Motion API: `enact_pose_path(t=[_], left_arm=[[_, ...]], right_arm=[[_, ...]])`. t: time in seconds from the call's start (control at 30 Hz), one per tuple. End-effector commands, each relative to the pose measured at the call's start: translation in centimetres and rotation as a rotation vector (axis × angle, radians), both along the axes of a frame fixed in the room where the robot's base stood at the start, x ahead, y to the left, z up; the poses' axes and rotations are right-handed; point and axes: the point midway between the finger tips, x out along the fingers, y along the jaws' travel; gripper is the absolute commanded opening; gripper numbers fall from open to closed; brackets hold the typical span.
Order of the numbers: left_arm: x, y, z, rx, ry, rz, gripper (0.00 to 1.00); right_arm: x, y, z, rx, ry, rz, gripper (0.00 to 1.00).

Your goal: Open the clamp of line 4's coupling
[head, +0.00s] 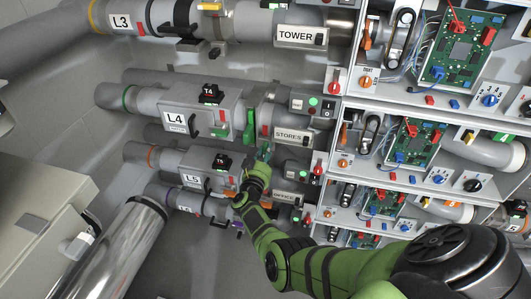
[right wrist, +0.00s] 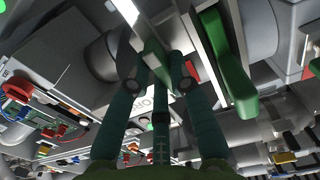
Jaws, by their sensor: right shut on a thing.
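Line 4 carries the label L4 (head: 174,119) on its grey housing in the head view. A green clamp handle (head: 249,128) stands upright at the coupling, to the right of that housing. My right gripper (head: 263,153) is just below and right of this handle. My left gripper is not in view.
The L3 pipe (head: 121,22) runs above and the L5 housing (head: 193,181) lies below. The STORES box (head: 289,134) is close at the right of the coupling. Shelves with circuit boards (head: 462,50) fill the right side. A grey cabinet (head: 40,220) stands at lower left.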

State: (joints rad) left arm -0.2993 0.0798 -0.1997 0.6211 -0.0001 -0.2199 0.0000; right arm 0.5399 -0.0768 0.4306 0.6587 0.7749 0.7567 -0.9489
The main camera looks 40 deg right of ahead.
Motion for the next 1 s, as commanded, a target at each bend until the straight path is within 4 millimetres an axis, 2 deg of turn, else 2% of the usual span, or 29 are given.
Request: enact_pose_path(t=[0.27, 0.3, 0.33, 0.37, 0.83, 1.0], left_arm=[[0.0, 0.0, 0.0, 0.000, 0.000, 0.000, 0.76], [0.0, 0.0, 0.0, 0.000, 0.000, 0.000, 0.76], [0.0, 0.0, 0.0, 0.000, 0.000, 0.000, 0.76], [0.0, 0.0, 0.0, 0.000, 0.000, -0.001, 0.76], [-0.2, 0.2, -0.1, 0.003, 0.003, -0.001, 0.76], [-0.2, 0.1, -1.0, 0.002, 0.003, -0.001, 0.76]], right_arm=[[0.0, 0.0, -0.1, -0.004, 0.007, 0.001, 0.00], [0.0, 0.0, -0.1, -0.005, 0.008, 0.001, 0.29], [0.0, 0.0, -0.1, -0.004, 0.007, 0.001, 0.41], [0.0, 0.0, -0.1, -0.004, 0.007, 0.001, 0.45], [0.0, 0.0, 0.0, 0.003, -0.005, 0.001, 0.45], [0.0, 0.0, -0.4, 0.094, -0.115, 0.001, 0.45]])
